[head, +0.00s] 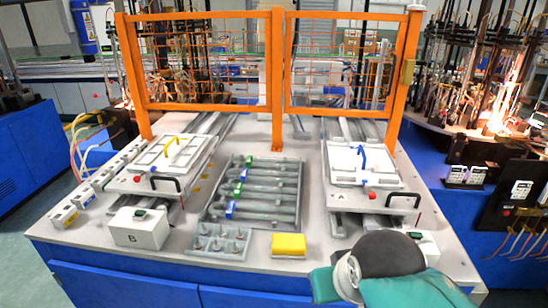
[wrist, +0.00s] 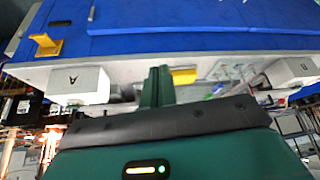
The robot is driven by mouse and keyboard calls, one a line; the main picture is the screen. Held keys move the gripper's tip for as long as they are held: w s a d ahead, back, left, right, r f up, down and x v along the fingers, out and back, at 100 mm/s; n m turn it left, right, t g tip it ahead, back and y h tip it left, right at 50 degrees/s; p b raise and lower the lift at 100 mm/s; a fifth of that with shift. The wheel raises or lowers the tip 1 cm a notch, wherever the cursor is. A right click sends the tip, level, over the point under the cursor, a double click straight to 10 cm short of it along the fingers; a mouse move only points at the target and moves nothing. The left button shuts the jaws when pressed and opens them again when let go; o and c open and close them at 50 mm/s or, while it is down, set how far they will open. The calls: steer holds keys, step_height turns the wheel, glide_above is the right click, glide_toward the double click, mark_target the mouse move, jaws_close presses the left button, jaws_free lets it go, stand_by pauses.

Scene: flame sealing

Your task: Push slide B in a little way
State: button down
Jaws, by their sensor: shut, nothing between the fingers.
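Slide B (head: 170,160) is the left slide on the table. It is a pale plate with a white frame, a yellow handle on top, a black front handle (head: 165,184) and a red knob. It sits on its rails behind the white box marked B (head: 139,228). In the wrist view, which is upside down, box B (wrist: 293,70) is at the right edge; slide B is not clear there. My gripper (wrist: 158,80) shows there with its dark green fingers together and empty, near the table's front edge. My arm covers the lower right of the head view, well right of slide B.
Slide A (head: 364,168) with a blue handle stands on the right. Between the slides are a grey rack of tubes (head: 262,190), a holder with pegs (head: 217,242) and a yellow block (head: 288,245). An orange mesh guard (head: 277,80) stands behind. Small boxes line the left edge.

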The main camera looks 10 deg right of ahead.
steer(key=shift+w+a, duration=0.1)
steer(key=shift+a, duration=0.15)
steer(key=c, duration=2)
jaws_free()
steer(key=o, duration=0.5)
steer(key=shift+a, duration=0.1)
